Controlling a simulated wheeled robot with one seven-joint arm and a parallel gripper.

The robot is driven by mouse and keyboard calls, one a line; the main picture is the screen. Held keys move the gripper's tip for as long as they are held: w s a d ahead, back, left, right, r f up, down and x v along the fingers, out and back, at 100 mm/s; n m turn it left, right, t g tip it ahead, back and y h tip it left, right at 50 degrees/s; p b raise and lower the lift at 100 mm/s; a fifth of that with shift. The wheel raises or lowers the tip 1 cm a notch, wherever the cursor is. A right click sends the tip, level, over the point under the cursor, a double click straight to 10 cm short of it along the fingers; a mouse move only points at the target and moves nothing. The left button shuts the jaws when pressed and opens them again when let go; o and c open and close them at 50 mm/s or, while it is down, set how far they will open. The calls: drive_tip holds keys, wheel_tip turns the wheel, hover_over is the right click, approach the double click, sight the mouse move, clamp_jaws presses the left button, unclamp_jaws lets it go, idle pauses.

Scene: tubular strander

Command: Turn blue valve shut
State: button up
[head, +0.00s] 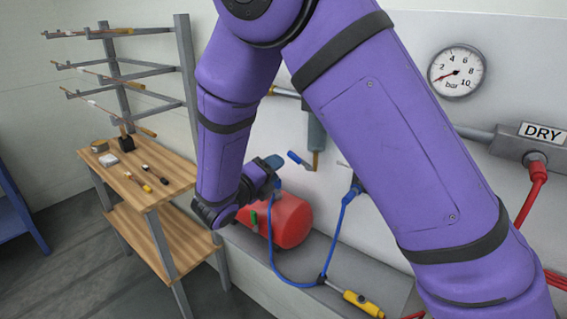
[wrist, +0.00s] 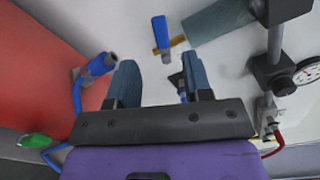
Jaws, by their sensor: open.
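The blue valve handle (head: 299,160) is a short blue lever beside the brass lower end of a grey cylinder on the wall panel. In the wrist view the handle (wrist: 161,35) stands upright in the picture, beyond the fingertips and in line with the gap between them. A brass stem (wrist: 178,41) joins it to the grey cylinder (wrist: 216,20). My gripper (head: 272,163) is left of the handle in the head view, with a gap between them. In the wrist view its two blue-grey fingers (wrist: 161,78) are spread and empty. My arm hides part of the pipework.
A red tank (head: 290,220) with a green lever (head: 254,220) stands below my gripper. Blue hoses (head: 340,235) and a yellow tool (head: 362,303) lie close by. A gauge (head: 456,71) and DRY block (head: 533,142) are at right. A wooden bench (head: 150,185) stands left.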

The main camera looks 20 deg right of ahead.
drive_tip(key=shift+v, duration=1.95)
